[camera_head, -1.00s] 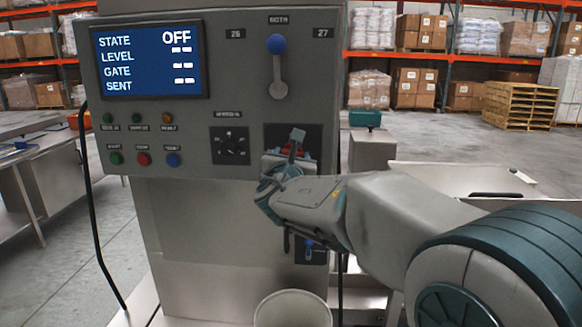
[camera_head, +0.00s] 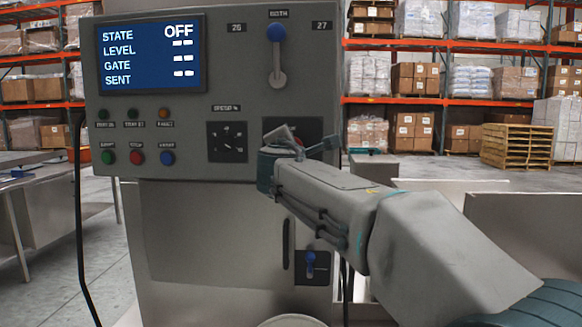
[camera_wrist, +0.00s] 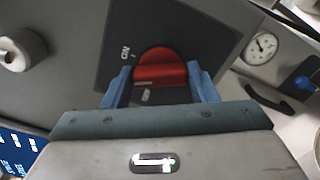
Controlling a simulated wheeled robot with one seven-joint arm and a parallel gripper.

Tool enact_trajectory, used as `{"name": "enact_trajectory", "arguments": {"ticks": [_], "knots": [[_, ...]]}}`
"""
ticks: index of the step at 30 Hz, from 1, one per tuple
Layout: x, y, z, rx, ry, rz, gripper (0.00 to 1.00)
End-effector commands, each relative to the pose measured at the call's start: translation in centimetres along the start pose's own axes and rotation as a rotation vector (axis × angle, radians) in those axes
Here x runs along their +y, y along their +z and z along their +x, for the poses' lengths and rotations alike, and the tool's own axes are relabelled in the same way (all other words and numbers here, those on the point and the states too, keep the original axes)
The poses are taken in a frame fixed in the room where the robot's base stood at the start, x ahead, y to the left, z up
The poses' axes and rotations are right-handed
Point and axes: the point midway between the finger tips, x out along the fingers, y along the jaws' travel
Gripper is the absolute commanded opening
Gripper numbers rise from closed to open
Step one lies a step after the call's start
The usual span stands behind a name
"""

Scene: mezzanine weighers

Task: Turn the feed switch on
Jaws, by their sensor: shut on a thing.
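The feed switch looks to be the red knob (camera_wrist: 160,68) on a dark plate (camera_wrist: 115,55) marked "ON" in the wrist view. In the head view it is mostly hidden by my gripper (camera_head: 304,145). In the wrist view my gripper (camera_wrist: 159,84) has its two blue fingers shut on the knob, one on each side. The display (camera_head: 150,55) on the grey control panel (camera_head: 225,80) reads STATE OFF, with dashes for level, gate and sent.
A blue-tipped lever (camera_head: 277,45) stands above the switch. A black selector dial (camera_head: 227,142) is left of it, with several small buttons further left. A small blue switch (camera_head: 310,262) sits below. Pallet racks (camera_head: 450,90) stand far behind.

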Motion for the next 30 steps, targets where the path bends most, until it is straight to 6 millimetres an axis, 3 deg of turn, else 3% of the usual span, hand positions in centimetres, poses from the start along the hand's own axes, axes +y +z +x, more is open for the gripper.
{"name": "enact_trajectory", "arguments": {"ticks": [15, 30], "knots": [[-0.33, -0.19, 0.01, 0.0, 0.0, 0.389, 0.3], [-0.16, -0.07, 0.03, 0.0, -0.002, 0.495, 0.3]]}}
